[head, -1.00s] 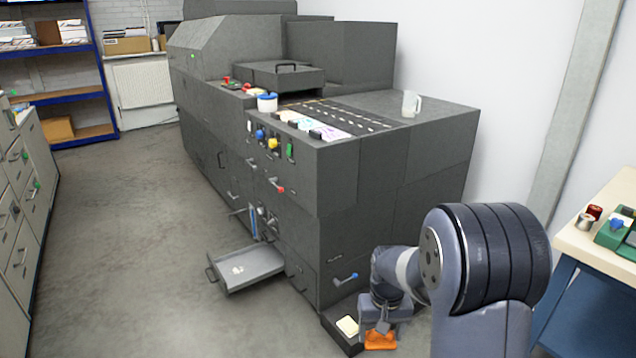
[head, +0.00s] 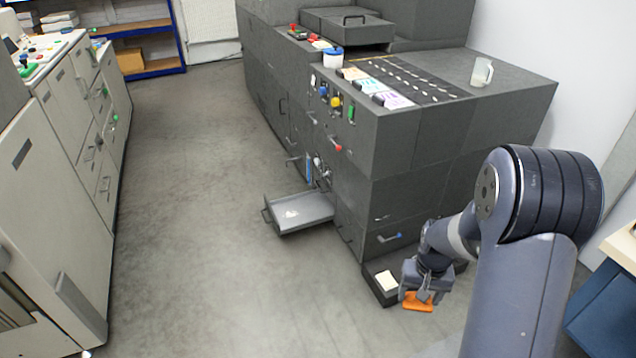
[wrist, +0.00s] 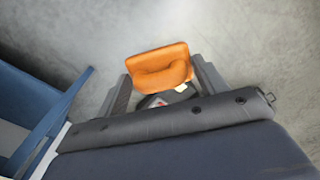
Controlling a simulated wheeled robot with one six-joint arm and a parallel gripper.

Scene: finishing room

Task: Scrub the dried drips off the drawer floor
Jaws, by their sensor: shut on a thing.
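The open drawer (head: 318,209) sticks out low from the dark grey machine, and pale dried marks (head: 291,214) show on its floor. My gripper (head: 424,292) is shut on an orange scrubbing tool (head: 418,302), low at the right of the machine and well to the right of the drawer. In the wrist view the orange tool (wrist: 160,66) sits between the two fingers, with a rounded face outward. What its working side looks like is hidden. My gripper also shows in the wrist view (wrist: 160,82).
A dark open box (head: 372,284) with a pale block (head: 386,281) stands on the floor beside my gripper. The grey machine (head: 440,150) fills the middle. Light cabinets (head: 60,170) stand at left. A blue-legged bench (head: 600,310) is at right. The floor left of the drawer is clear.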

